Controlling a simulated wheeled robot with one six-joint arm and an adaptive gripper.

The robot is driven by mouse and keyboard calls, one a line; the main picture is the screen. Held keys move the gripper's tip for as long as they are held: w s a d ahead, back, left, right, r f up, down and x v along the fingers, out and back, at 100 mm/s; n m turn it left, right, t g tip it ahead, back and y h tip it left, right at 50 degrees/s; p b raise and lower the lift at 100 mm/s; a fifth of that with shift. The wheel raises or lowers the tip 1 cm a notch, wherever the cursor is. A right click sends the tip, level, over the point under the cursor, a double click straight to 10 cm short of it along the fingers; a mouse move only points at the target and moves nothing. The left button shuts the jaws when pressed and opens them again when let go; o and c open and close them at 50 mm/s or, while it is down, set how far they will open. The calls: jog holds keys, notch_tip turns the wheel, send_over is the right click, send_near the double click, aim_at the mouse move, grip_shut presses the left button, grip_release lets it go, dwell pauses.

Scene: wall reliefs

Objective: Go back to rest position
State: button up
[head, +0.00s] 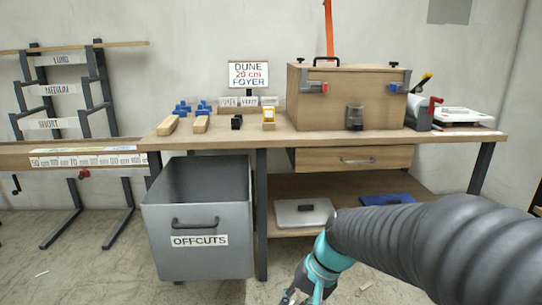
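My arm reaches in from the lower right in the head view. My gripper (292,297) is at the bottom edge, low in front of the workbench (400,141) and to the right of the offcuts bin. Only part of it shows, and the rest is cut off by the frame. I cannot tell whether its fingers are open or shut, and I see nothing held in it.
The grey OFFCUTS bin (198,265) stands under the bench's left part. A wooden box (335,95) and several small tools stand on the bench. A lower shelf holds a grey case (303,212) and a blue item (387,199). A rack (80,90) stands left.

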jog(key=s+d+r+n+t+h+p, duration=0.2)
jog(key=s+d+r+t+h+p, duration=0.2)
jog(key=s+d+r, duration=0.7)
notch_tip(320, 180, up, 3)
jog(key=shift+d+r+t+h+p, duration=0.2)
jog(key=shift+t+h+p, duration=0.3)
jog(key=shift+p, duration=0.55)
